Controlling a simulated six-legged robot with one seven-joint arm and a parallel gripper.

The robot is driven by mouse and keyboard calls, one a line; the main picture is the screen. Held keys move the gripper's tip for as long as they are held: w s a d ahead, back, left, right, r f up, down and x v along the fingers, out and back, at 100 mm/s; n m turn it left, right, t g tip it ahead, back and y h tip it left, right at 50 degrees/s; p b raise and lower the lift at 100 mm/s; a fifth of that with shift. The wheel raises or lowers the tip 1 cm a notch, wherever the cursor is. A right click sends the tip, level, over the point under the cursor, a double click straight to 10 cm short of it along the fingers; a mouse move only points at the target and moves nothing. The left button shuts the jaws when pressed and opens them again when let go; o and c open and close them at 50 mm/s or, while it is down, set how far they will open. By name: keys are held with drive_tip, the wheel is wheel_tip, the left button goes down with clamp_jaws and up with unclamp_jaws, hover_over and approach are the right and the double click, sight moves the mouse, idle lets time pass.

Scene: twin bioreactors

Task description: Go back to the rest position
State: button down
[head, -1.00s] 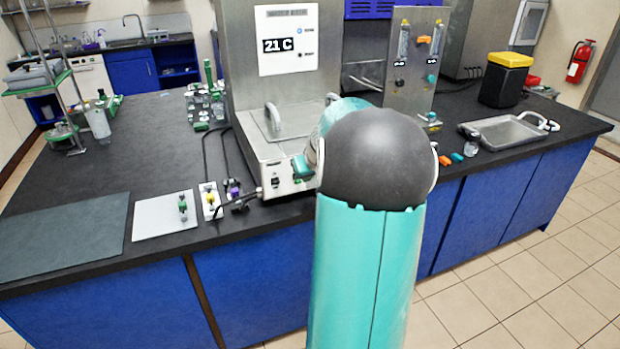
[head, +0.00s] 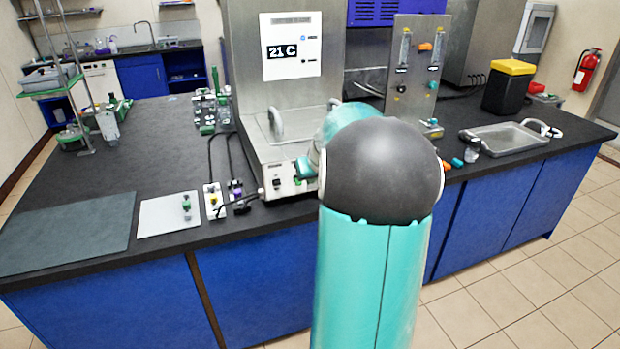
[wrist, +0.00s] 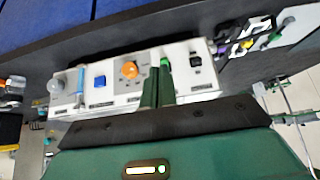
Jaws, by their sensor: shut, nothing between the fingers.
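My gripper (wrist: 158,88) shows in the wrist view with its two green fingers together and nothing between them. The fingertips overlap the white control panel (wrist: 122,82) of the steel unit in the picture; I cannot tell whether they touch it. The panel carries an orange knob (wrist: 130,70), a blue button (wrist: 100,81) and a black switch (wrist: 196,61). In the head view my teal arm hides the gripper and part of the steel unit (head: 240,60), whose display reads 21 C.
A white board (head: 165,218) with a small green-capped item and a dark mat (head: 70,235) lie on the left of the black bench. Cables run to small clamps beside the unit. A metal tray (head: 507,138) and a yellow-lidded black bin (head: 508,88) stand at right.

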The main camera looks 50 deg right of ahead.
idle(0.3)
drive_tip(key=w+a+r+n+y, duration=0.1)
drive_tip(key=a+r+n, duration=0.15)
drive_tip(key=a, duration=0.95)
drive_tip(key=a+r+n, duration=0.1)
drive_tip(key=a+r, duration=0.3)
drive_tip(key=a, duration=0.9)
drive_tip(key=s+a+n+y, duration=0.1)
drive_tip(key=s+a, duration=0.7)
drive_tip(key=a, duration=0.2)
drive_tip(key=s+a+n+y, duration=0.1)
drive_tip(key=s+a, duration=0.6)
drive_tip(key=a, duration=0.3)
drive_tip(key=shift+s+a+f, duration=0.25)
drive_tip(key=shift+s, duration=0.15)
